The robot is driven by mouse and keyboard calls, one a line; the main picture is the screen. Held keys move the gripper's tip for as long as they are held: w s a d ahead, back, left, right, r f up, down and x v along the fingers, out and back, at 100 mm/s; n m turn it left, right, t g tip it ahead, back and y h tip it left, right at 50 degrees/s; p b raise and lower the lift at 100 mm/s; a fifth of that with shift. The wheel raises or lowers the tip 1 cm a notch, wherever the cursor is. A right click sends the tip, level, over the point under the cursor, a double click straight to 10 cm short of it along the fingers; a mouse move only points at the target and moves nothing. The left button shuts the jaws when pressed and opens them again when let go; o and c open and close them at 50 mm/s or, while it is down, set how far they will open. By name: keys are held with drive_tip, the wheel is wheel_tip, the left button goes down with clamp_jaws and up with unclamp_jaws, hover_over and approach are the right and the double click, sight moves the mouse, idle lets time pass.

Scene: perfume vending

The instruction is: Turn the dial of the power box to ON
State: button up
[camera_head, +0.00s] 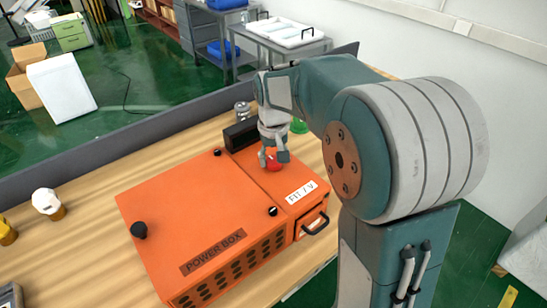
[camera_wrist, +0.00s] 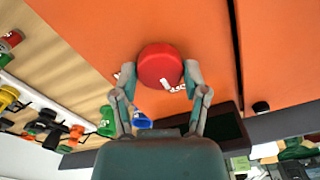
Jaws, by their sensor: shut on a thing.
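The orange power box (camera_head: 195,225) lies on the wooden table, with "POWER BOX" lettering on its front edge. A red round dial (camera_head: 271,164) stands on the box's narrower right section; it also shows in the wrist view (camera_wrist: 160,64). My gripper (camera_head: 273,160) is shut on the red dial, with one finger on each side in the wrist view (camera_wrist: 160,82). White lettering shows at the dial's lower edge in the wrist view, but it is partly hidden and I cannot read the dial's setting. A white label (camera_head: 301,192) lies in front of the dial.
Black knobs (camera_head: 138,230) stand on the box top, and a black handle (camera_head: 316,224) sticks out at its front right. A black block (camera_head: 240,134) stands behind the dial. A white-topped item (camera_head: 46,202) stands at the table's left.

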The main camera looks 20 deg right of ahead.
drive_tip(key=shift+s+f+m, duration=0.15)
drive_tip(key=shift+m, duration=0.25)
drive_tip(key=m, duration=1.3)
drive_tip(key=shift+m, duration=1.9)
drive_tip(key=o, duration=1.1)
drive_tip(key=shift+a, duration=0.1)
drive_tip(key=shift+o, duration=0.2)
